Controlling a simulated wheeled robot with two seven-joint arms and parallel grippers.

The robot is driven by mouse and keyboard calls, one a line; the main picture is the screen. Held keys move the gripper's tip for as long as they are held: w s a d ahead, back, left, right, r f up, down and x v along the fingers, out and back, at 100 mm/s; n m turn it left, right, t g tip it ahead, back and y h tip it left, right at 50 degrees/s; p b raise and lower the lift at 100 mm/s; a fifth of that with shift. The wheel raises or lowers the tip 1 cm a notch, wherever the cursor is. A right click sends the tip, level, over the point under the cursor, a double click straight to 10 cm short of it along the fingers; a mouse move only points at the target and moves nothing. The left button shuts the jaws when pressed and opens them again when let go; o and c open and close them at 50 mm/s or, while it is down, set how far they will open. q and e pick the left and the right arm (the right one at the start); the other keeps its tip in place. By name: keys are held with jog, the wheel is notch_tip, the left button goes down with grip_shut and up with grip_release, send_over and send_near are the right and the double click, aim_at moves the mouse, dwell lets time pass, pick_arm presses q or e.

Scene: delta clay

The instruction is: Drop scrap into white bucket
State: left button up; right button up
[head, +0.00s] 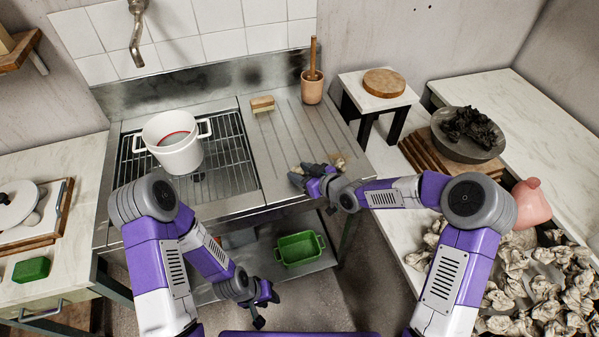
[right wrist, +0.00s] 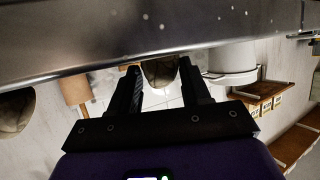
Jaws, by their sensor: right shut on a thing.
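The white bucket (head: 178,155) stands upright on the wire rack at the left of the sink unit; a reddish ring shows inside it. It also shows in the right wrist view (right wrist: 232,60). My right gripper (head: 300,173) is low over the ridged drainboard, right of the bucket. In the right wrist view its fingers (right wrist: 160,82) are shut on a dull brown piece of scrap (right wrist: 160,71); the head view mostly hides this piece. Another pale brown lump (head: 338,160) lies on the drainboard just behind the right wrist. My left gripper (head: 266,307) hangs low in front of the sink unit, open and empty.
A mortar with pestle (head: 312,88) and a brush (head: 262,104) stand at the drainboard's back. A tap (head: 137,35) hangs above the bucket. A green tub (head: 299,250) sits on the lower shelf. Drainboard between bucket and right gripper is clear.

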aim_at(302, 173)
notch_tip(302, 173, up, 10)
jog(key=p, duration=0.2)
jog(key=shift+p, duration=0.4)
jog(key=shift+d, duration=0.1)
